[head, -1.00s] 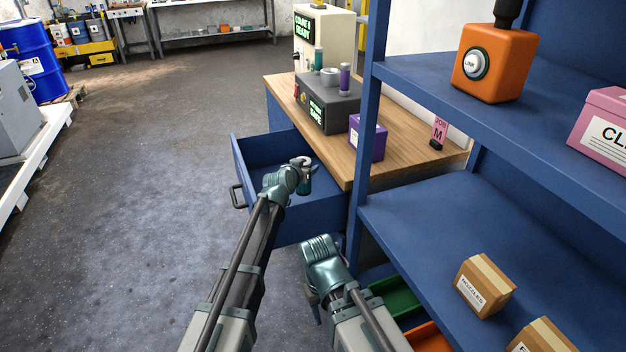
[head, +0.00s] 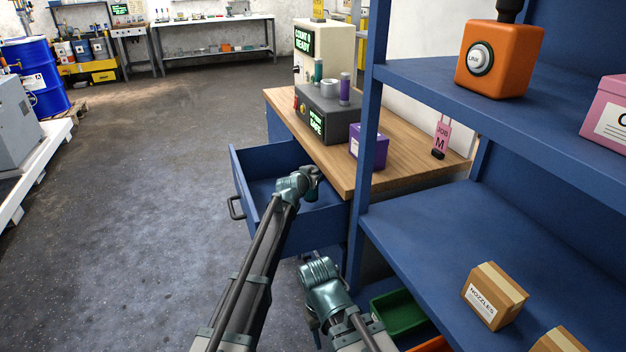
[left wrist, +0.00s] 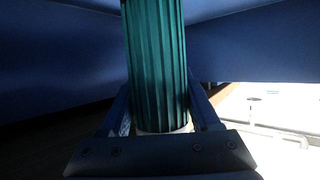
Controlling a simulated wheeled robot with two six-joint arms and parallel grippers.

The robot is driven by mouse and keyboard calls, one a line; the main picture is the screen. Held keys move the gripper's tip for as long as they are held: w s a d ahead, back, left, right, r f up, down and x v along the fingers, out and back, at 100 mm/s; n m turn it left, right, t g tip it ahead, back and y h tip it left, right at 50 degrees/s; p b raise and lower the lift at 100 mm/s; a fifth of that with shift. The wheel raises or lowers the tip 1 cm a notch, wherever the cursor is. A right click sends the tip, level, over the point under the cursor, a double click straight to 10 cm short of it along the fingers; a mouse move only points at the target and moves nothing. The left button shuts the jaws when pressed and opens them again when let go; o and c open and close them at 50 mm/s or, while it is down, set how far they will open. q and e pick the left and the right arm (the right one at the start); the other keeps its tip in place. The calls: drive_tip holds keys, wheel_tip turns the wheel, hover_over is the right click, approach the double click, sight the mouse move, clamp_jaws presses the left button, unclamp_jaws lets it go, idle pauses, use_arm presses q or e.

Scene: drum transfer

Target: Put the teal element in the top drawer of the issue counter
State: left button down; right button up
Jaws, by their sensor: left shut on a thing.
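The teal element (left wrist: 157,65), a ribbed cylinder, stands between the fingers of my left gripper (left wrist: 160,118) in the left wrist view, which is shut on it. In the head view my left gripper (head: 312,178) is over the open top drawer (head: 262,222) of the issue counter (head: 425,165), near its right side. The held element is hidden there behind the gripper and wrist. Blue panels surround it in the wrist view. I cannot tell whether it touches the drawer floor. My right gripper (head: 314,326) hangs low in front of the counter, its fingers mostly hidden.
A grey box (head: 328,115) with several cylinders, a purple box (head: 369,148) and a cream machine (head: 325,50) stand on the counter. A blue shelf rack (head: 430,215) rises close on the right. Open floor (head: 130,210) lies to the left.

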use_arm(q)
drive_tip(key=shift+f+b, duration=0.5)
drive_tip(key=shift+f, duration=0.2)
drive_tip(key=shift+s+r, duration=0.1)
drive_tip(key=shift+f+b, duration=0.45)
drive_tip(key=shift+f, duration=0.15)
drive_tip(key=shift+c, duration=0.6)
unclamp_jaws()
drive_tip(key=shift+s, duration=0.1)
drive_tip(key=shift+r, duration=0.1)
